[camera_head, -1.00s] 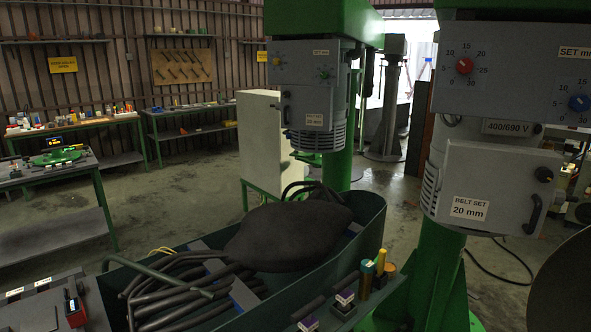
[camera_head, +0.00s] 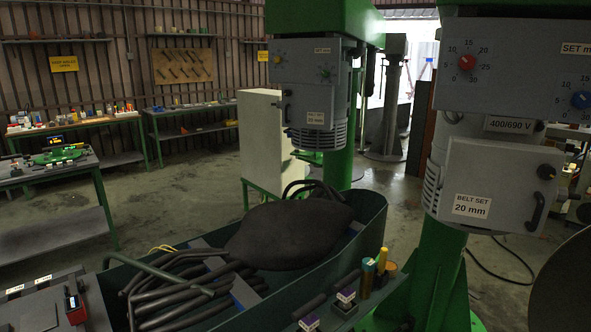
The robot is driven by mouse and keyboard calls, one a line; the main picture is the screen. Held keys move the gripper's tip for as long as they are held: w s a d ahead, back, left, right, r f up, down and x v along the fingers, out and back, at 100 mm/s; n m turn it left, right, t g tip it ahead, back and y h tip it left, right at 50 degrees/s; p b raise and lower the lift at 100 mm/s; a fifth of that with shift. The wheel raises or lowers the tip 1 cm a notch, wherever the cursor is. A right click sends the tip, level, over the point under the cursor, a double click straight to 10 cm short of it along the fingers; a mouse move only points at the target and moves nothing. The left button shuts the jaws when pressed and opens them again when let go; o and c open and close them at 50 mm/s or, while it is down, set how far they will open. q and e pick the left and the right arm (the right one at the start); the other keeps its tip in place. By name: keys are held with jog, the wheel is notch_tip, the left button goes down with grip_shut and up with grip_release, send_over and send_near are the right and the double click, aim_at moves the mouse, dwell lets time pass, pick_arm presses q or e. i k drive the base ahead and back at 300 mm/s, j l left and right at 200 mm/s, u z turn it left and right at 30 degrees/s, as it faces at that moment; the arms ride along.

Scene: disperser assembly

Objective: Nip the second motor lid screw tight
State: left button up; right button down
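Neither of my grippers is in view. The near green machine stands at the right, with a grey motor housing marked 400/690 V (camera_head: 513,125). Below that label is a closed grey lid (camera_head: 505,180) with a "BELT SET 20 mm" label, a black knob (camera_head: 546,171) and a black handle (camera_head: 537,211). I cannot make out any motor lid screw, or whether one is seated. A grey control panel (camera_head: 520,65) with a red dial (camera_head: 467,62) and a blue dial (camera_head: 580,100) sits above.
A second green machine (camera_head: 315,95) stands behind. A dark green tub (camera_head: 365,240) holds black hoses (camera_head: 180,290) and a dark bulky cover (camera_head: 290,235). Purple-topped tools (camera_head: 346,295) and a yellow-topped cylinder (camera_head: 387,268) stand at the front. Workbenches (camera_head: 75,130) line the left wall.

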aim_at(547, 172)
jog(key=z, duration=1.3)
